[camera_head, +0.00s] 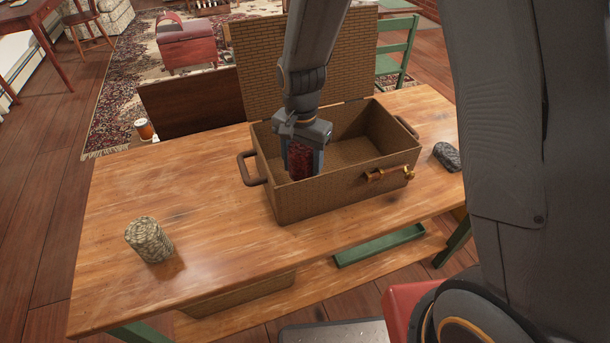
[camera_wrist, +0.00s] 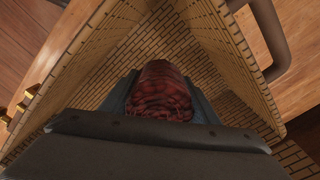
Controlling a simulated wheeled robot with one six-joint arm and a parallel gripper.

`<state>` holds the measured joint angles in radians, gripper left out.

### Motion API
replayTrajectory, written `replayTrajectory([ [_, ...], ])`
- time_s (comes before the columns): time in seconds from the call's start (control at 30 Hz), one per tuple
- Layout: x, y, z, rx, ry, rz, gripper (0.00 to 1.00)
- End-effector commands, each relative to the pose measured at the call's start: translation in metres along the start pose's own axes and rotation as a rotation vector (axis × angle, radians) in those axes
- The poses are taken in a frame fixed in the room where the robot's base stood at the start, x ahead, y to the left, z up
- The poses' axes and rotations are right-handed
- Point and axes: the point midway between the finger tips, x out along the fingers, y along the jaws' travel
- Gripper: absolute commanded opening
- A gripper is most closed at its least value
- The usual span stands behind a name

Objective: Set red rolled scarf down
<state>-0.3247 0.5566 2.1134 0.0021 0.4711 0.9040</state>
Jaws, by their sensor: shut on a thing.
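The red rolled scarf (camera_head: 301,160) is held upright between the fingers of my gripper (camera_head: 303,158). It is inside the left part of an open wicker basket (camera_head: 340,191) on the wooden table. In the wrist view the scarf (camera_wrist: 160,92) shows between the two fingers, with the basket's woven walls (camera_wrist: 234,62) around it. The front wall hides the scarf's lower end in the head view, so I cannot tell whether it touches the basket floor. The right part of the basket looks empty.
The basket's lid (camera_head: 255,75) stands open at the back. A beige patterned roll (camera_head: 149,240) stands at the table's left, and a dark grey bundle (camera_head: 447,156) lies right of the basket. The table's left half (camera_head: 190,190) is mostly clear.

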Motion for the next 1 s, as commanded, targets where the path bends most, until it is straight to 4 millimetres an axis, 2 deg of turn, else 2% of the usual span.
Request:
replayTrajectory([
  [0.37, 0.041, 0.001, 0.000, 0.003, -0.001, 0.002, 0.30],
  [0.77, 0.046, 0.001, -0.001, 0.002, 0.000, 0.000, 0.30],
  [0.8, 0.046, 0.001, -0.001, 0.002, 0.000, 0.000, 0.57],
  [0.9, 0.046, 0.001, -0.001, 0.002, 0.000, 0.000, 0.74],
  [1.0, 0.046, 0.001, -0.001, 0.002, 0.000, 0.000, 0.74],
])
